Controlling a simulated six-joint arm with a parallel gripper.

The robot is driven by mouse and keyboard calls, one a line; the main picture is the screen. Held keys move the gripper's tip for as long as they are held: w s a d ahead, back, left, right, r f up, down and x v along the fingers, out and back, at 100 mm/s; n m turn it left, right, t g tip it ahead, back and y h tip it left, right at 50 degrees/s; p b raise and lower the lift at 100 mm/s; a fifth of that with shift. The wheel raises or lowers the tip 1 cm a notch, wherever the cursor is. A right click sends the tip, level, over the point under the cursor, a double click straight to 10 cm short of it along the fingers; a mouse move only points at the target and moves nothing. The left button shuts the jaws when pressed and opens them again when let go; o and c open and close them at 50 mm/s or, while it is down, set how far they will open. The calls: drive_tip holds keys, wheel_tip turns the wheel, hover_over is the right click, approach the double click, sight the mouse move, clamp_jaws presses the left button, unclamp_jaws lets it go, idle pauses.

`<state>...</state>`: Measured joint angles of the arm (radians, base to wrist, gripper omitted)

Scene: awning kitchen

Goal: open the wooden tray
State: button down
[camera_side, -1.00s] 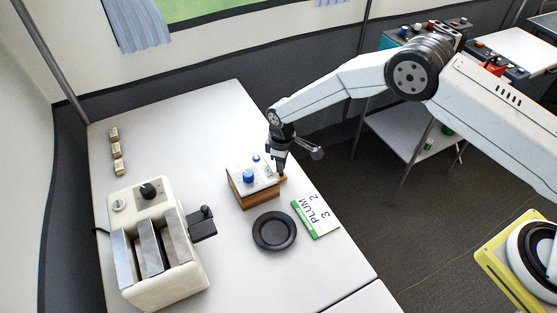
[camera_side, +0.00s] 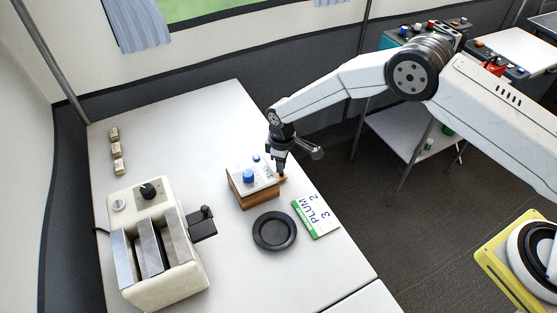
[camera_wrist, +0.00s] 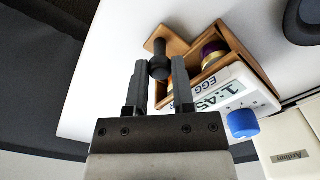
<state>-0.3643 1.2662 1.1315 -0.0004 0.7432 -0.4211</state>
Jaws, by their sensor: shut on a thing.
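The wooden tray (camera_wrist: 180,43) shows in the wrist view, slid part way out from a timer box with a white top (camera_wrist: 222,95). Inside it are round items with gold bands, one of them with a purple top (camera_wrist: 213,50). A black knob (camera_wrist: 159,64) is at the tray's outer end. My gripper (camera_wrist: 160,72) is shut on this knob, one finger on each side. In the side view my gripper (camera_side: 281,173) is at the right end of the wooden box (camera_side: 258,197); the tray's inside and the knob are hidden there.
A cream toaster (camera_side: 160,245) stands at left. Small blocks (camera_side: 116,150) lie behind it. The table's right edge is close to my gripper.

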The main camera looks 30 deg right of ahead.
drive_tip(key=d, duration=0.9)
drive_tip(key=shift+d, duration=0.25)
drive_tip(key=shift+c, duration=2.2)
unclamp_jaws()
drive_tip(key=shift+r, duration=0.15)
wheel_tip(320, 180, up, 8)
drive_tip(key=shift+f, duration=0.2)
